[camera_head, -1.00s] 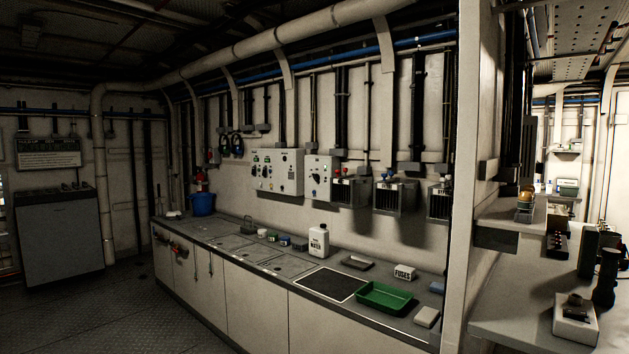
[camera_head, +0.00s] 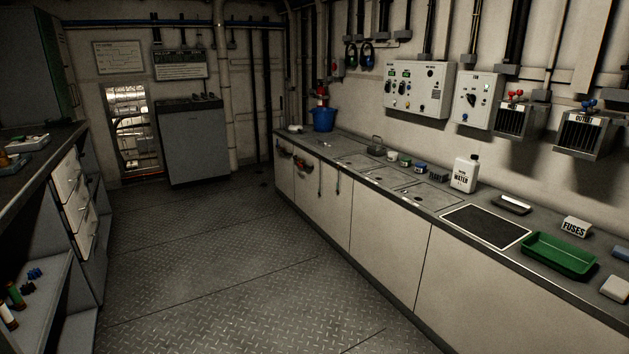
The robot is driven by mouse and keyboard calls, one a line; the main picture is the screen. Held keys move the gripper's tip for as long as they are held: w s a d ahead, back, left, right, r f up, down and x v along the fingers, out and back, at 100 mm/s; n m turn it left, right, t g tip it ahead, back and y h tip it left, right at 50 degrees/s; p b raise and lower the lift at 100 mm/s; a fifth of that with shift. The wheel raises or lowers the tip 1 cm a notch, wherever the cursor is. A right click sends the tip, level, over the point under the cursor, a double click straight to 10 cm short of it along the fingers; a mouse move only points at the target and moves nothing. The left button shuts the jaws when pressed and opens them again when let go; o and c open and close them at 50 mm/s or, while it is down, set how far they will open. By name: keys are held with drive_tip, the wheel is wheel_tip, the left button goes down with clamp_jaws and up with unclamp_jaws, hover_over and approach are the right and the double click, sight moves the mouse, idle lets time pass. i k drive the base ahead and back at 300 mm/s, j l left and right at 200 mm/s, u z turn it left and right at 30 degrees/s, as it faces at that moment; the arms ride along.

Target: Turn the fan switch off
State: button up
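Two control boxes hang on the right wall above the long counter. The wider white panel (camera_head: 419,88) carries several small knobs, lights and buttons. The smaller panel (camera_head: 478,99) to its right has a dark rotary switch (camera_head: 471,99) and a small green light. My gripper is not in view.
The long counter (camera_head: 386,184) along the right wall holds a blue bucket (camera_head: 323,119), a white water bottle (camera_head: 465,174), a green tray (camera_head: 559,255) and a fuses box (camera_head: 576,227). A grey cabinet (camera_head: 193,143) stands at the back. The metal floor (camera_head: 225,270) between the counters is clear.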

sight(470, 97)
drive_tip(key=i+u, duration=0.45)
drive_tip(key=i, duration=3.4)
drive_tip(key=i+z, duration=0.2)
drive_tip(key=i, duration=0.65)
drive_tip(key=i+z, duration=0.2)
drive_tip(key=z, duration=0.25)
drive_tip(key=i+z, duration=0.2)
drive_tip(key=z, duration=0.2)
drive_tip(key=i+j+z, duration=0.1)
drive_tip(key=z, duration=0.35)
drive_tip(key=i, duration=0.1)
